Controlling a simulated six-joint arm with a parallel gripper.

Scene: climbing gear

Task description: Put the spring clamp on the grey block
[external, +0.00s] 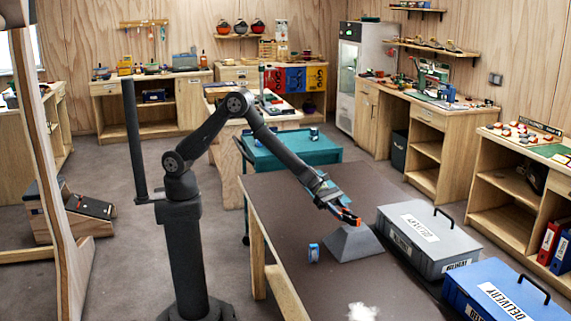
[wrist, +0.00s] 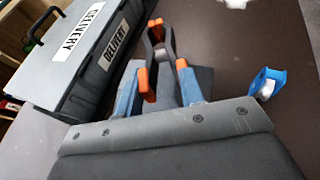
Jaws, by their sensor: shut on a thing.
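The spring clamp (wrist: 158,37) is black with orange tips; in the wrist view it sits between the blue fingers of my gripper (wrist: 160,92), which is shut on it. In the external view the clamp (external: 347,216) shows as a small orange and dark shape at the end of my gripper (external: 332,204). The grey block (external: 352,244) has sloping sides and stands on the dark table. The clamp is at or just above its top; I cannot tell whether they touch. In the wrist view the block (wrist: 203,78) is partly hidden behind the clamp and fingers.
A small blue and white object (external: 314,253) stands left of the block on the table (external: 290,200). A grey delivery box (external: 428,240) stands to the block's right, with a blue delivery box (external: 505,292) beyond. A white patch (external: 362,312) lies near the front.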

